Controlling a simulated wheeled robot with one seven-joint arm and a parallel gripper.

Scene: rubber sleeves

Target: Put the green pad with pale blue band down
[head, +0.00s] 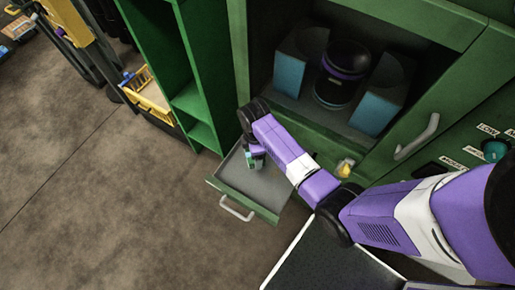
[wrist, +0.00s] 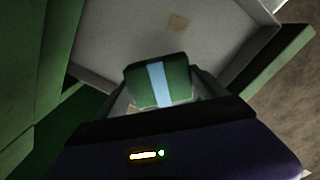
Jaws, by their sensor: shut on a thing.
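The green pad with a pale blue band (wrist: 176,84) is between the fingers of my gripper (wrist: 160,95) in the wrist view. My gripper is shut on it. In the head view my gripper (head: 254,160) points down over an open drawer (head: 283,186) with a green front and a grey inside. The pad shows there only as a small green and pale patch at the fingertips. I cannot tell whether the pad touches the drawer floor.
The drawer has a pale handle (head: 237,209) and sits below a green cabinet (head: 432,35). The cabinet holds a black cylinder with a purple band (head: 341,72) between blue blocks. Green shelves (head: 190,60) and a yellow basket (head: 147,92) stand left. The brown floor (head: 110,200) is clear.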

